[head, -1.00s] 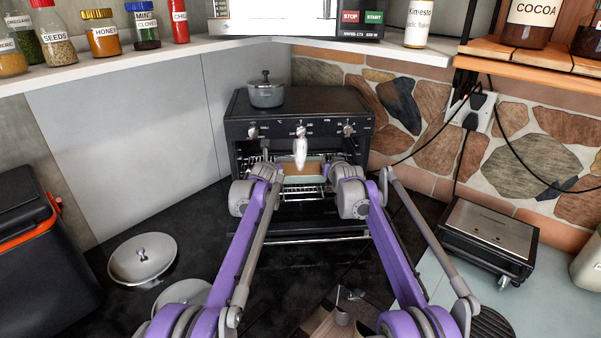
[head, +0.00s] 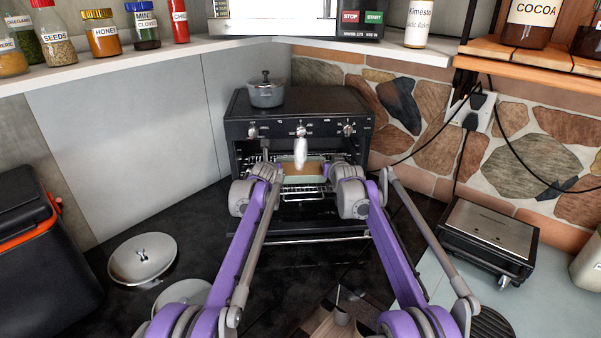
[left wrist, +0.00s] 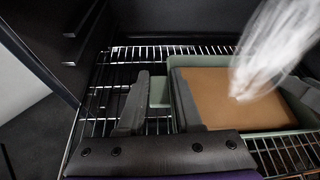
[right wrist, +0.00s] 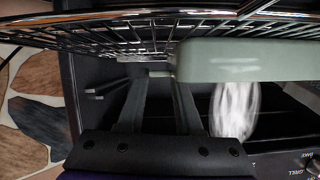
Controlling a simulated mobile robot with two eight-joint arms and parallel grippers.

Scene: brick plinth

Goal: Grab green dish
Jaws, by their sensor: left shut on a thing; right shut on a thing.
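The green dish (right wrist: 250,60) sits in the open oven at the rack's level; I cannot tell whether it touches the rack. Its flat brown contents show in the left wrist view (left wrist: 225,95) and the head view. My left gripper (left wrist: 155,92) is shut on the handle at the dish's left end. My right gripper (right wrist: 160,85) is shut on the handle at its other end. A white blurred plume, like steam, partly covers the dish.
The black oven (head: 298,112) carries a grey lidded pot (head: 266,92) on top. Wire rack bars (left wrist: 110,90) run around the dish. A metal lid (head: 142,259) lies left on the dark counter, and a grill press (head: 490,235) stands right. The counter before the oven is mostly clear.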

